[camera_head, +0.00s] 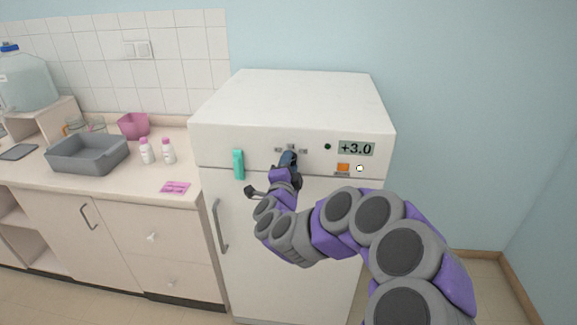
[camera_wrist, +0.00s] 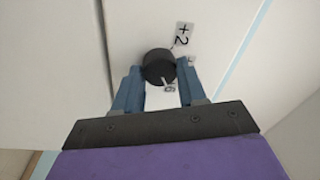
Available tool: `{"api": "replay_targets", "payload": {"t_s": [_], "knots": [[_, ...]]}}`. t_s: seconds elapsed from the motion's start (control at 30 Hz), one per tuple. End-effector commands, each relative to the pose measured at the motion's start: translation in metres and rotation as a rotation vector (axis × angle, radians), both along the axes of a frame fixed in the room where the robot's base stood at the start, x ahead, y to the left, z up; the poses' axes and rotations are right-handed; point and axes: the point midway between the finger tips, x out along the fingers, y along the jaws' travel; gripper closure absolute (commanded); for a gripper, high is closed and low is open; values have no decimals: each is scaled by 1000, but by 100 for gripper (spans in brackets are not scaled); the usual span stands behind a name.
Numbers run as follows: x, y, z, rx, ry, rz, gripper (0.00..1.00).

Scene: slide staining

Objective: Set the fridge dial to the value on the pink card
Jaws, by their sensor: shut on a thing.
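The white fridge (camera_head: 285,105) stands at the middle, and its display (camera_head: 356,149) reads +3.0. The dial is a black round knob (camera_wrist: 158,66) with a pale pointer mark, seen in the wrist view beside a +2 label (camera_wrist: 182,35). My gripper (camera_head: 289,157) is at the upper front panel of the fridge. In the wrist view my gripper (camera_wrist: 160,78) has its two blue fingers on either side of the knob, shut on it. The pink card (camera_head: 175,187) lies flat near the counter's front edge; its writing is too small to read.
A teal object (camera_head: 238,164) is on the fridge front, left of my gripper. An orange button (camera_head: 343,167) sits below the display. The counter (camera_head: 125,183) at left holds a grey basin (camera_head: 88,155), two white bottles (camera_head: 147,152) and a pink container (camera_head: 133,125).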

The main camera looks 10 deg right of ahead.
Motion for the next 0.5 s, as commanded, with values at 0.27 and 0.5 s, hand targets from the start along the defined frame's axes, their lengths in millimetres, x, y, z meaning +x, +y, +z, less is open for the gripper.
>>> {"api": "replay_targets", "payload": {"t_s": [0.27,0.5], "knots": [[0,0,-3,4,5,-1,90],[0,0,-3,3,6,0,42]]}}
